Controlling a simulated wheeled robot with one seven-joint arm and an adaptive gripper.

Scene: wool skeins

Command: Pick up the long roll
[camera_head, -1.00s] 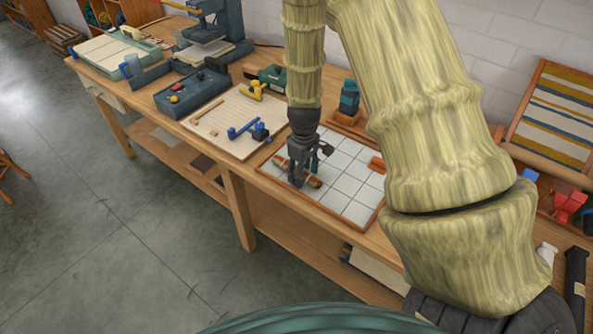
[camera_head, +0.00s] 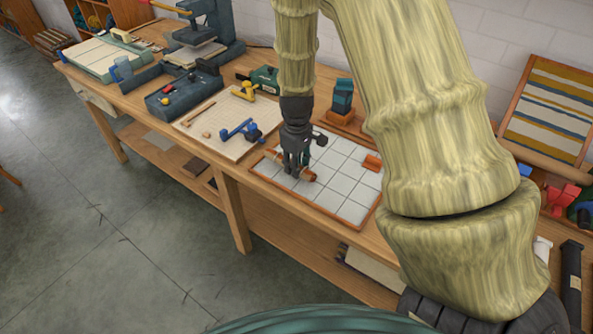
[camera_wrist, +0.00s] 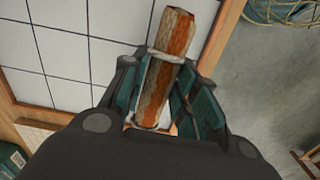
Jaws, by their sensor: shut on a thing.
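The long roll (camera_wrist: 167,68) is a brown and orange striped cylinder with pale ties around it. In the wrist view it lies between the two teal finger pads of my gripper (camera_wrist: 165,98), which is shut on it. In the head view my gripper (camera_head: 295,172) points down over the left part of the white gridded board (camera_head: 345,190). There the roll's end (camera_head: 309,175) shows beside the fingers, and the rest is hidden behind them. I cannot tell for certain whether the roll touches the board.
An orange block (camera_head: 372,162) lies on the board's right side. A dark teal tool (camera_head: 342,98) stands behind the board. A cream board (camera_head: 222,125) with blue and yellow pieces lies to the left. The bench's front edge is close to the roll.

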